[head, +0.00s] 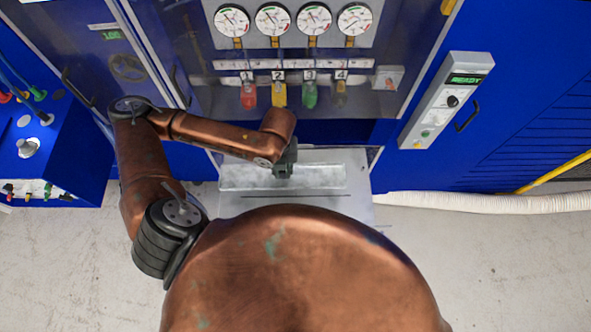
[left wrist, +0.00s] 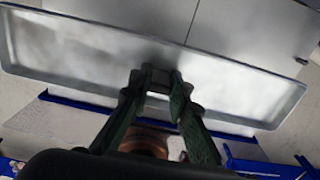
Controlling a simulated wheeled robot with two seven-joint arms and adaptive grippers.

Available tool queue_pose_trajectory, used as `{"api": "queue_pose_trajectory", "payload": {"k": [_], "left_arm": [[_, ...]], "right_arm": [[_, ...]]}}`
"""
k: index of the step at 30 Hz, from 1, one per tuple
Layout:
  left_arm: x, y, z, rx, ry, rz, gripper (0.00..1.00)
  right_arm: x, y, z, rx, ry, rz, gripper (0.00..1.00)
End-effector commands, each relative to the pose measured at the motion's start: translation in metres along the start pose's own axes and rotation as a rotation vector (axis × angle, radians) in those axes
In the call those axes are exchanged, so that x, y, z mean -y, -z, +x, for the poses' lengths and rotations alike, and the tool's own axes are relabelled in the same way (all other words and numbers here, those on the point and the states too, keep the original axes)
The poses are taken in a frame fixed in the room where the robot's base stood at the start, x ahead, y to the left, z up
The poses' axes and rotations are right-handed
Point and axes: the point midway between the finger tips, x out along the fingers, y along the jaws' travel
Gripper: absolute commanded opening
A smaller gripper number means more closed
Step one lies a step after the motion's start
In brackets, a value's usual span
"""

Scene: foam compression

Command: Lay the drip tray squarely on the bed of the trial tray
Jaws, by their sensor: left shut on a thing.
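The drip tray (head: 240,178) is a shallow, long metal tray with a low rim. My left gripper (head: 284,170) is shut on its rim near the middle of a long side. The left wrist view shows the fingers (left wrist: 160,82) at the rim and the tray's empty inside (left wrist: 75,55). The trial tray's bed (head: 358,180) is a flat grey metal surface in front of the machine. The drip tray appears over it, its long sides roughly parallel to the bed's front edge. I cannot tell whether they touch. My right gripper is out of view.
The blue machine stands behind, with several gauges (head: 272,20) and coloured numbered handles (head: 279,94) above the bed. A control box (head: 447,98) with a green display is at right. A white hose (head: 480,203) lies on the floor. A blue console (head: 45,150) is at left.

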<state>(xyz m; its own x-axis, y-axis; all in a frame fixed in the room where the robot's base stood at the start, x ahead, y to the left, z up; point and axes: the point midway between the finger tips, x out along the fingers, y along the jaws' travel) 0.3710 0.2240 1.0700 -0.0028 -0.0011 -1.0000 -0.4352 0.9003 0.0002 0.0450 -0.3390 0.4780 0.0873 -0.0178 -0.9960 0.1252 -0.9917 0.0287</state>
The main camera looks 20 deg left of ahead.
Motion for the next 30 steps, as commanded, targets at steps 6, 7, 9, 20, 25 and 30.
{"api": "queue_pose_trajectory", "payload": {"k": [6, 7, 9, 20, 25, 30], "left_arm": [[0.016, -0.023, 0.012, -0.002, 0.001, -0.001, 0.00], [0.020, -0.029, 0.014, -0.002, 0.002, -0.002, 0.00], [0.025, -0.038, 0.027, -0.003, 0.001, -0.002, 0.00], [0.043, -0.068, 0.068, -0.001, 0.002, 0.001, 0.00], [0.045, -0.072, 0.082, -0.003, -0.001, 0.001, 0.00], [0.044, -0.072, 0.104, -0.001, 0.000, 0.001, 0.00]], "right_arm": [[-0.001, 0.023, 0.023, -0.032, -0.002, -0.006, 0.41], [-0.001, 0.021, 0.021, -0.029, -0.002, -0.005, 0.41], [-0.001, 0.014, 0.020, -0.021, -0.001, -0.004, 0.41], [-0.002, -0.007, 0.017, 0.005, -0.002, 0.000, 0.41], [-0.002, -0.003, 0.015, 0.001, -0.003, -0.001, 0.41], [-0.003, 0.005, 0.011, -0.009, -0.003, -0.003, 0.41]]}}
